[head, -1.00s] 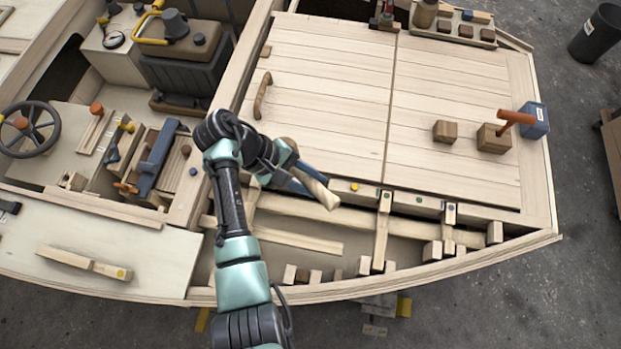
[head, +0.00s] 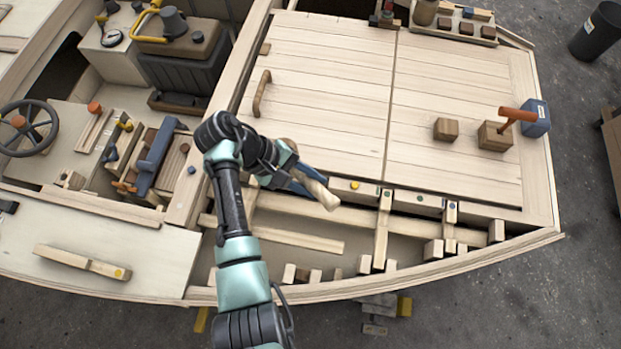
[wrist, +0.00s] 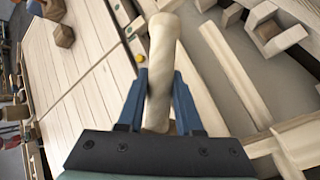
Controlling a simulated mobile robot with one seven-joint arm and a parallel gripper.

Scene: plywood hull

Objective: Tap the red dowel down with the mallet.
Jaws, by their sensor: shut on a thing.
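My gripper (head: 300,184) is shut on a pale wooden rod (head: 319,192) with a rounded end, which looks like a mallet handle. In the wrist view the rod (wrist: 161,70) stands between the two blue fingers and points away from the palm. A brown rounded part (head: 289,145) shows behind the gripper; I cannot tell whether it is the mallet's head. An orange-red rod (head: 517,114), possibly the red dowel, shows at a brown wooden block (head: 494,138) on the far right of the deck, well apart from my gripper. How the rod meets the block is unclear.
A blue box (head: 537,119) stands beside the orange-red rod. A small brown cube (head: 445,130) sits left of the block. The plank deck (head: 330,90) is mostly clear. A yellow dot (head: 355,185) and other coloured dots line its front edge. An open ribbed bay (head: 340,235) lies in front.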

